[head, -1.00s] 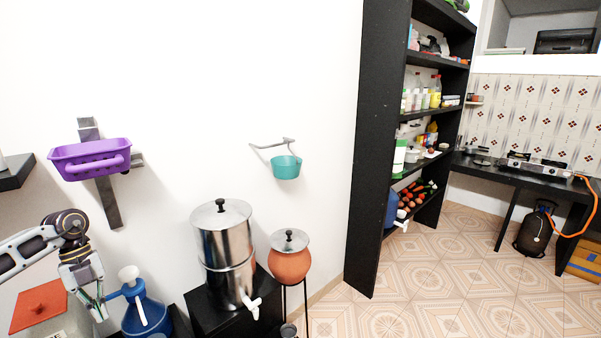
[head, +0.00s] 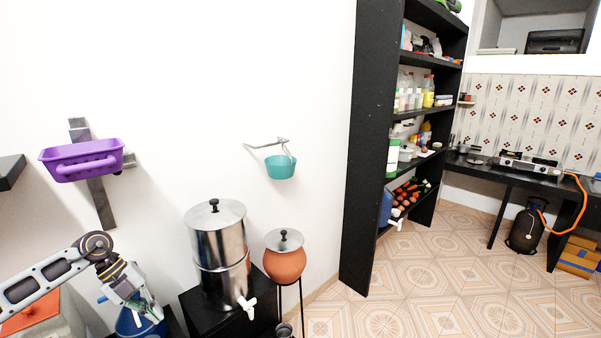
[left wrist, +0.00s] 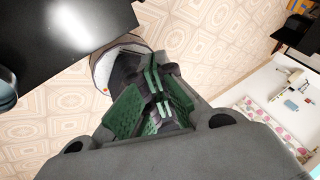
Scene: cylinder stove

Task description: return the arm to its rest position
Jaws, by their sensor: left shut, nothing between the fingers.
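My left arm comes in from the left in the head view. Its gripper (head: 148,308) is shut and empty, in front of the blue jug (head: 130,322), which it partly hides. I cannot tell whether they touch. In the left wrist view the green-padded fingers (left wrist: 155,103) are together with nothing between them, above a tiled floor (left wrist: 60,120). My right gripper is not in view.
A steel water dispenser (head: 219,245) stands on a black stand (head: 205,309) right of the gripper. A clay pot (head: 285,262) is beside it. A purple basket (head: 82,163) hangs above my arm. Open floor (head: 400,300) lies at right.

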